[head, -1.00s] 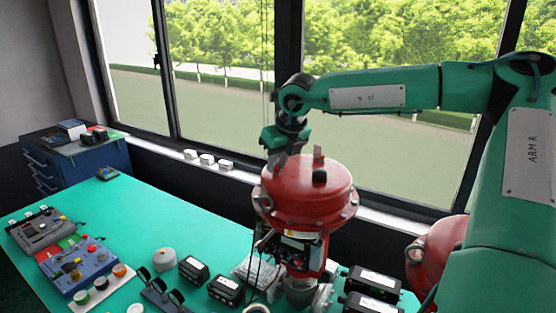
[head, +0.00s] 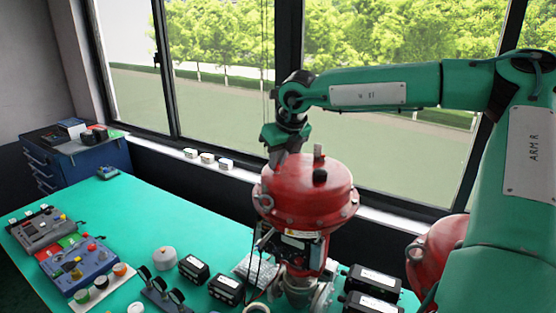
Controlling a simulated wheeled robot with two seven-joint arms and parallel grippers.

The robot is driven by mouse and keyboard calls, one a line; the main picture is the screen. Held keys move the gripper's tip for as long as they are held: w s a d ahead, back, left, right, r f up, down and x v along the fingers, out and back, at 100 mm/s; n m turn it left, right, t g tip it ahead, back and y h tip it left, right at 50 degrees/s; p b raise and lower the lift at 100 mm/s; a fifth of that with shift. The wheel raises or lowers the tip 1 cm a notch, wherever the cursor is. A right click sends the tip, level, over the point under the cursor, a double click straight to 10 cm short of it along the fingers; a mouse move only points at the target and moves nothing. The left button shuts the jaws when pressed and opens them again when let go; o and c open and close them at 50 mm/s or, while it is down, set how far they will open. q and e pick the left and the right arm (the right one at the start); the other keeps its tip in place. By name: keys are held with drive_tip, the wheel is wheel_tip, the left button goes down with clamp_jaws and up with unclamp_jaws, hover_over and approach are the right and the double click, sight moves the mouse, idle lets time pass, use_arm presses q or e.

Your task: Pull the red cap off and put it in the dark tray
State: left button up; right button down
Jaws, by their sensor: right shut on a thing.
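The red valve actuator (head: 310,192) stands upright on the green bench, with a domed top, a bolted rim and a small black knob (head: 320,176) on the dome. My right gripper (head: 277,160) points down at the dome's upper left edge, with its fingers close together. It is shut on a small part, seemingly the red cap, which the fingers and the dome hide from this view. I cannot tell whether the cap is loose. My left gripper is out of view.
Control boxes with coloured buttons (head: 78,268) sit at the bench's left. Black boxes (head: 194,270) and gauges stand along its front. A blue drawer cabinet (head: 85,165) is at the back left. The bench's middle (head: 150,215) is clear.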

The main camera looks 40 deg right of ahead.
drive_tip(key=shift+r, duration=0.9)
idle(0.6)
drive_tip(key=shift+r+p, duration=0.7)
drive_tip(key=shift+r, duration=1.25)
